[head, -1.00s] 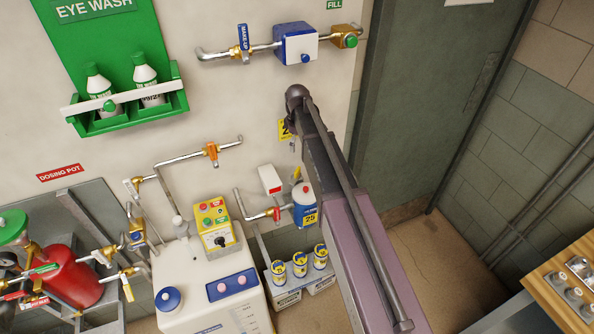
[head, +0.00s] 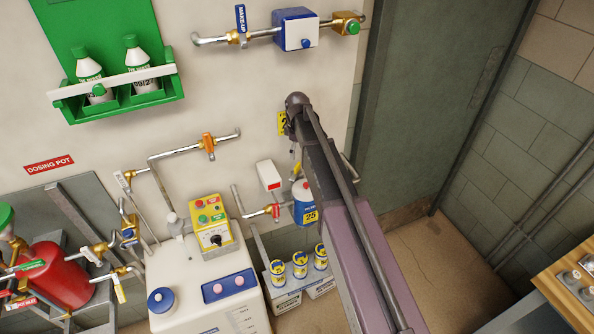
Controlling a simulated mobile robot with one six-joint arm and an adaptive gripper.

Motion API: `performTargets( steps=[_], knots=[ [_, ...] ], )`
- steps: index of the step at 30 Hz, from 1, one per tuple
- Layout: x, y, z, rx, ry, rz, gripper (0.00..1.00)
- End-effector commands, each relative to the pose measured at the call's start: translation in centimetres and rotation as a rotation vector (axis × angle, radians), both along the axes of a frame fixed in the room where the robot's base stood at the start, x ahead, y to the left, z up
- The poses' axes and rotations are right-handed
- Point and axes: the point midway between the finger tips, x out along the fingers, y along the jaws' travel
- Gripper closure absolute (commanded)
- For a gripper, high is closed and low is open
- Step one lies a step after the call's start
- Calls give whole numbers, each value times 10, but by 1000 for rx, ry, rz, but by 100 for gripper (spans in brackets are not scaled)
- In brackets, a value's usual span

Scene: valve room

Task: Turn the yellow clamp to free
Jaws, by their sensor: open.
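A small yellow piece (head: 297,167) shows just above a blue-and-white canister (head: 304,204), close to the left side of my arm. It is too small to tell whether it is the yellow clamp or which way it is turned. My arm reaches up through the middle of the head view, and its dark upper joint lies in front of the wall near a yellow number plate (head: 282,123). My gripper does not show; the arm hides part of the wall and pipework behind it.
A white tank (head: 205,285) with a yellow control box (head: 211,222) stands at lower left. Pipes with an orange-handled valve (head: 208,142) run along the wall. The floor (head: 430,260) before the door (head: 420,110) is clear.

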Motion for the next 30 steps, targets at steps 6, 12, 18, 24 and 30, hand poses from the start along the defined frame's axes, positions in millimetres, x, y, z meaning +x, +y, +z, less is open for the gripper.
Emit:
performTargets(
  steps=[6, 12, 18, 24, 30],
  knots=[
    [0, 0, -21, 0, 0, 0, 6],
    [0, 0, -36, 0, 0, 0, 6],
    [0, 0, -51, 0, 0, 0, 6],
    [0, 0, -66, 0, 0, 0, 6],
    [0, 0, -74, 0, 0, 0, 6]
  ],
)
